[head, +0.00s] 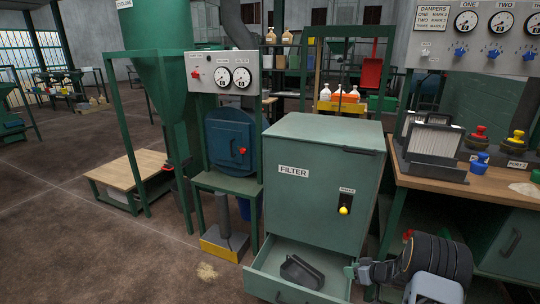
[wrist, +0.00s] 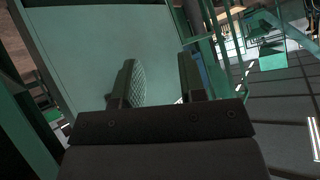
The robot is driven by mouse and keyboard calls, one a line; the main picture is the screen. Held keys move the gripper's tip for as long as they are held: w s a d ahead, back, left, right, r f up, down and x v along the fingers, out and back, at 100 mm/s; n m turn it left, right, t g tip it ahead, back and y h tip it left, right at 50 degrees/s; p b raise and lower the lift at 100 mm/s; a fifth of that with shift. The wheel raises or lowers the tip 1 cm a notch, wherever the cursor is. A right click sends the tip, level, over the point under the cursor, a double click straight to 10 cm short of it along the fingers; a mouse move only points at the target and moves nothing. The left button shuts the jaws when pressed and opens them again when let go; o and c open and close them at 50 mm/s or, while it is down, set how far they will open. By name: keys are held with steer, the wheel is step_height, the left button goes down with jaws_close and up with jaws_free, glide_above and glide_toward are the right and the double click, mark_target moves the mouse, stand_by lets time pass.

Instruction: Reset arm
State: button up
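My gripper (head: 352,271) is low at the right side of the open drawer (head: 262,283) under the green filter cabinet (head: 322,185). In the wrist view my gripper (wrist: 158,82) shows two fingers apart with nothing between them. A green surface (wrist: 90,50) fills much of the view beyond the fingers. My arm reaches in from the lower right of the head view, bent low beside the cabinet. A dark tray-like piece (head: 301,271) lies in the drawer, apart from the fingers.
A wooden-topped workbench (head: 490,190) with red, yellow and blue knobbed pieces stands right of the cabinet, close to my arm. A green hopper stand (head: 160,75) and a blue round door (head: 230,142) are to the left.

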step_height(320, 180, up, 32)
steer(key=f+m+t+h+p, duration=0.1)
steer(key=m+t+h+p, duration=0.15)
steer(key=h+p, duration=0.7)
steer(key=s+a+r+m+g+p, duration=0.3)
steer(key=s+a+r+p, duration=0.2)
steer(key=s+r+p, duration=0.55)
steer(key=s+a+r+g+y+p, duration=0.1)
steer(key=s+a+r+g, duration=0.1)
steer(key=s, duration=0.6)
steer(key=s+a+r+g+y+p, duration=0.1)
steer(key=s+a+r+g+y, duration=0.1)
steer(key=s+a+r, duration=0.3)
steer(key=s+a+n, duration=0.1)
steer(key=s+a, duration=0.1)
steer(key=s, duration=0.2)
steer(key=shift+a, duration=0.25)
